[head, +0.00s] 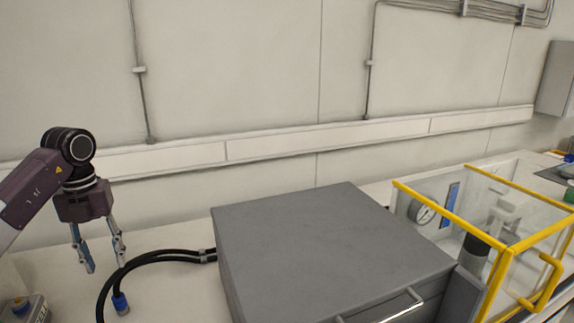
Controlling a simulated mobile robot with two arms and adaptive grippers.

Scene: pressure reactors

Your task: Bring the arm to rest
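My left arm comes in from the left, and its gripper (105,268) points down over the pale worktop. Its two blue-and-grey fingers are apart with nothing between them. It hangs left of the black hoses, with a small gap in the picture. My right gripper does not show.
A large grey box (320,245) with a metal handle stands mid-bench. Black hoses (150,258) with a blue end (120,304) curve from its left side. At right is a yellow-framed clear enclosure (450,215) with a gauge (424,214). A device (22,308) sits bottom left.

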